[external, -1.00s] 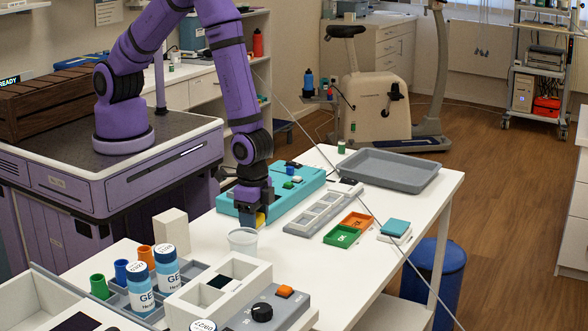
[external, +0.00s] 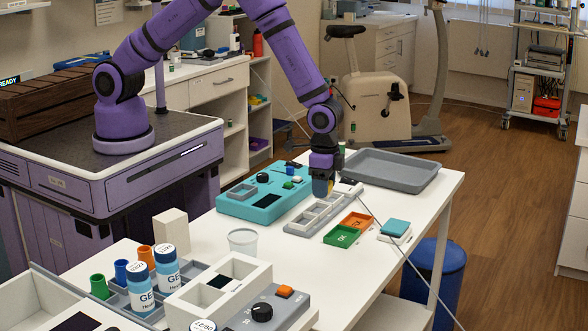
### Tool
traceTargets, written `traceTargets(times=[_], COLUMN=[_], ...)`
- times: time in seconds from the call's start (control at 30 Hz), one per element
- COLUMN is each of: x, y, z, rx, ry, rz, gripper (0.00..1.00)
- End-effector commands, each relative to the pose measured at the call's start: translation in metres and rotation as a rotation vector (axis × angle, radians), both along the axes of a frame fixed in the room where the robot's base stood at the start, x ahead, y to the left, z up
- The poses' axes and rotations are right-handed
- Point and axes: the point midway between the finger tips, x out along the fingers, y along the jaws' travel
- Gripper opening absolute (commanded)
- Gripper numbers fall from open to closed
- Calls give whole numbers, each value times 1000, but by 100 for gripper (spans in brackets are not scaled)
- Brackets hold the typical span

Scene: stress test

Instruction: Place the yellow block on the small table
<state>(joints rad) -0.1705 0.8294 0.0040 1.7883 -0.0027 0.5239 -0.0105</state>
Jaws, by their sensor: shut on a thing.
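My gripper (external: 322,190) points down over the far part of the white table (external: 285,265). It is shut on the yellow block (external: 331,186), of which only a small yellow patch shows beside the dark fingers. The gripper is at the far end of the grey compartment tray (external: 305,225), next to the teal panel (external: 232,206). I cannot tell how high the block is above the surface. I cannot make out a separate small table.
A large grey tray (external: 435,181) lies at the back right. Orange (external: 357,221) and green (external: 342,235) trays and a teal-topped block (external: 395,228) stand nearer the right edge. A clear cup (external: 243,241) and bottles (external: 140,288) stand at the front left.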

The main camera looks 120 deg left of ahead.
Motion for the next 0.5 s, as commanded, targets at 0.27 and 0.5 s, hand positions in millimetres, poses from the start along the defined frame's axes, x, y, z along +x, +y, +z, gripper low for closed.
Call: traceTargets(times=[0.27, 0.5], x=[44, 53], y=[106, 146], z=[9, 13], rx=[0, -1], ry=[-2, -1], rz=[151, 204], gripper=[30, 30])
